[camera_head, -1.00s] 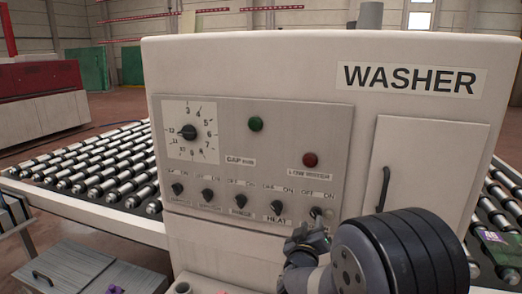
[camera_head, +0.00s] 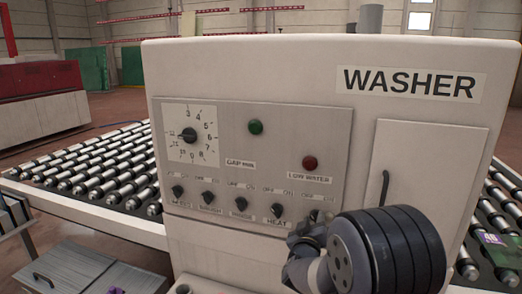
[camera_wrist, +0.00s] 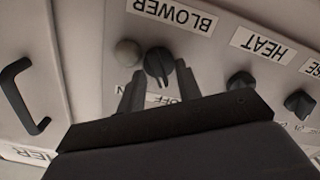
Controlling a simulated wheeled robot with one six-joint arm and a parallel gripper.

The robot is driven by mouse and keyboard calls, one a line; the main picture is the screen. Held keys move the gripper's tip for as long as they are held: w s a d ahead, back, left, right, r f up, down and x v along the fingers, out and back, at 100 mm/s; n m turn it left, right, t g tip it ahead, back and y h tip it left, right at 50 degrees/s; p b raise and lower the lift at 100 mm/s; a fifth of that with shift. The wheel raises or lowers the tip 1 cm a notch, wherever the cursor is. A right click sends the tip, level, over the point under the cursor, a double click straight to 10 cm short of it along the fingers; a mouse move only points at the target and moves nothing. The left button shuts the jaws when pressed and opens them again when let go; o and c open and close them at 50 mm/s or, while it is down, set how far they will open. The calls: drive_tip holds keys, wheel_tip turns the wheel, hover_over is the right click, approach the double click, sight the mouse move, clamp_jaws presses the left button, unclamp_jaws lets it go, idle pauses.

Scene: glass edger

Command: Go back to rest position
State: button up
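The washer's control panel (camera_head: 330,130) fills the middle of the head view. It has a row of black knobs along its bottom, including the heat knob (camera_head: 277,210). My gripper (camera_wrist: 160,76) is at the panel's lower right in the head view, mostly hidden by my wrist. In the wrist view, which is upside down, its two fingers are apart. The blower knob (camera_wrist: 158,64) shows between and just beyond the fingertips; contact cannot be told. A round grey button (camera_wrist: 128,53) is beside the left finger. The heat knob is right of the fingers.
A cabinet door handle (camera_head: 384,190) sticks out right of the panel, near my arm. Roller conveyors (camera_head: 90,170) flank the washer. A grey box (camera_head: 75,268) stands at lower left. A purple-labelled item (camera_head: 492,240) lies on the right conveyor.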

drive_tip(key=m+b, duration=0.1)
drive_tip(key=m, duration=0.3)
drive_tip(key=shift+s, duration=0.1)
drive_tip(key=m, duration=0.5)
drive_tip(key=shift+d, duration=0.15)
idle(0.4)
